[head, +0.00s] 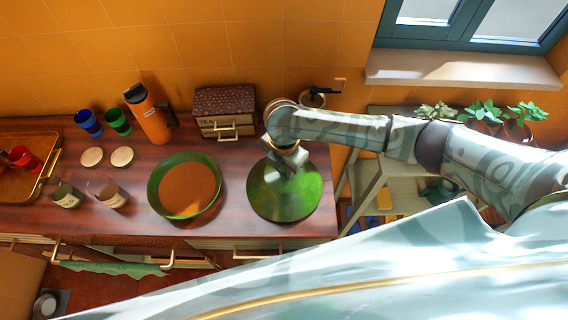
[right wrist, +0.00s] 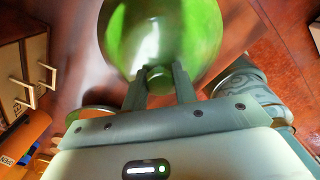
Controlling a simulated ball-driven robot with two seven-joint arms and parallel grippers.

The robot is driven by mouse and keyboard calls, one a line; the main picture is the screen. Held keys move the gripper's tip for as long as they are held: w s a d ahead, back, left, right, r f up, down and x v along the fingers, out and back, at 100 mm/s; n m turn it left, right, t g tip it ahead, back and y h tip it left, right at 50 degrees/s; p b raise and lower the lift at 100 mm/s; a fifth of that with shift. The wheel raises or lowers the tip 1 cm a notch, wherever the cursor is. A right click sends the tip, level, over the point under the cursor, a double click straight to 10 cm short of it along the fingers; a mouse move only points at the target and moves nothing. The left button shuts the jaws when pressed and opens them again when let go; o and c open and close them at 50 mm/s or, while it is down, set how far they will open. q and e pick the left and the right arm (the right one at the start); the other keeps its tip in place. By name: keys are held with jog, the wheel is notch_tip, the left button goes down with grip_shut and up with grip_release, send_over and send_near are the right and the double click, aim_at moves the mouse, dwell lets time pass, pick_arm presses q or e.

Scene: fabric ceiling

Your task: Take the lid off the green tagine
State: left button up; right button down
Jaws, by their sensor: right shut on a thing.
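The green tagine's base (head: 153,190) stands open on the wooden counter, with its brown inside showing. Its round green lid (head: 285,197) is apart from it, to the right of the base, near the counter's right end. My right gripper (head: 290,164) is over the lid and shut on its knob. In the right wrist view the two fingers (right wrist: 158,88) stand on either side of the knob (right wrist: 159,76), with the glossy lid (right wrist: 160,28) beyond. I cannot tell whether the lid touches the counter. My left gripper is not in view.
A tea box (head: 226,104) and an orange flask (head: 147,115) stand behind. Blue (head: 88,122) and green (head: 118,121) cups, two round discs, two jars and a tray (head: 18,184) are to the left. Potted plants (head: 480,112) stand right, past the counter's end.

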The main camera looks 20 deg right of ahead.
jog(key=shift+f, duration=0.35)
jog(key=shift+c, duration=2.3)
grip_release()
notch_tip(320, 180, up, 7)
jog(key=p, duration=0.8)
jog(key=shift+p, duration=0.3)
jog(key=shift+f, duration=0.1)
